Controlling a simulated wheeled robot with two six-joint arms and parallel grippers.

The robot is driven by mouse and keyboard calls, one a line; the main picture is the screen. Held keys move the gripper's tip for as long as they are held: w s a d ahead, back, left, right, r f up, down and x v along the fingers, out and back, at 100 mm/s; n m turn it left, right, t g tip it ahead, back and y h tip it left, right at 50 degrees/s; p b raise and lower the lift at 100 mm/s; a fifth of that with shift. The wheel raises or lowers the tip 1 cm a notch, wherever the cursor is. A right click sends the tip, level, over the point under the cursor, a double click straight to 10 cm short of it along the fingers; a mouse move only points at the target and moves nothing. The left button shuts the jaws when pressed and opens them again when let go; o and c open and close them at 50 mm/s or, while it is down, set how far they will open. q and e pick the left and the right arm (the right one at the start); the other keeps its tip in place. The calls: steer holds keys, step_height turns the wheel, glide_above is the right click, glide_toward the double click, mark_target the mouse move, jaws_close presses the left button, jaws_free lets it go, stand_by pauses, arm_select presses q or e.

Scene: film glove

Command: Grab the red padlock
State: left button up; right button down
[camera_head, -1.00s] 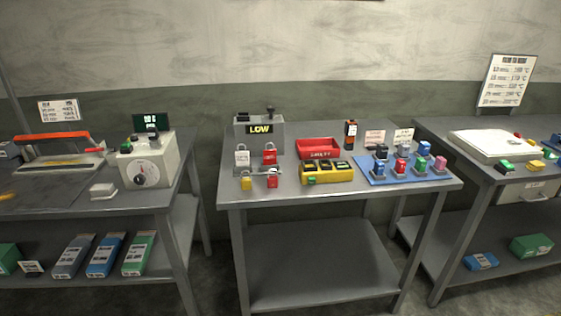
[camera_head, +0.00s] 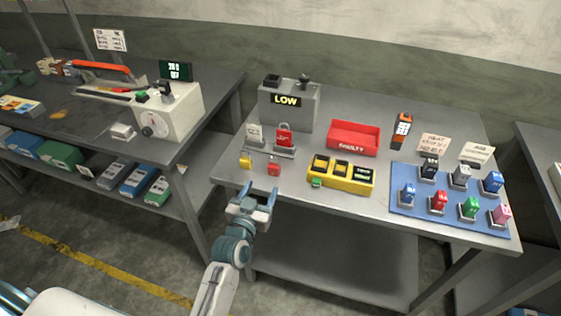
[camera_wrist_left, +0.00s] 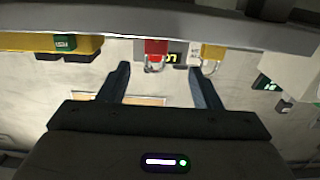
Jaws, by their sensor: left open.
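A small red padlock (camera_head: 273,168) stands near the front edge of the middle table, beside a small yellow padlock (camera_head: 245,161). A larger red padlock (camera_head: 284,137) with a raised shackle stands behind them on a small stand. My left gripper (camera_head: 256,190) is open and empty, just in front of the table edge, below the two small padlocks. In the left wrist view, which looks upside down, a red padlock (camera_wrist_left: 156,48) shows beyond the gap between my open fingers (camera_wrist_left: 160,68), and the yellow one (camera_wrist_left: 212,51) is right of it. My right gripper is not in view.
Behind are a grey LOW box (camera_head: 304,108) and a red tray (camera_head: 352,136). A blue mat (camera_head: 400,218) holds several coloured padlocks. The left table (camera_head: 215,82) stands close by.

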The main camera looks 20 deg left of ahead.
mark_target(273, 170)
arm_select(q)
steer(key=w, duration=0.3)
steer(key=shift+w+f+p, duration=0.1)
steer(key=shift+w+p, duration=0.1)
steer(key=shift+p, duration=0.2)
steer(key=shift+w+d, duration=0.1)
steer(key=shift+w, duration=0.2)
steer(key=w, duration=0.1)
steer(key=w+p, duration=0.2)
steer(key=w, duration=0.1)
steer(key=shift+d, duration=0.35)
steer(key=shift+w+f, duration=0.1)
steer(key=shift+w, duration=0.3)
steer(key=shift+c, duration=0.2)
steer(key=shift+s, duration=0.1)
steer(key=c, duration=1.1)
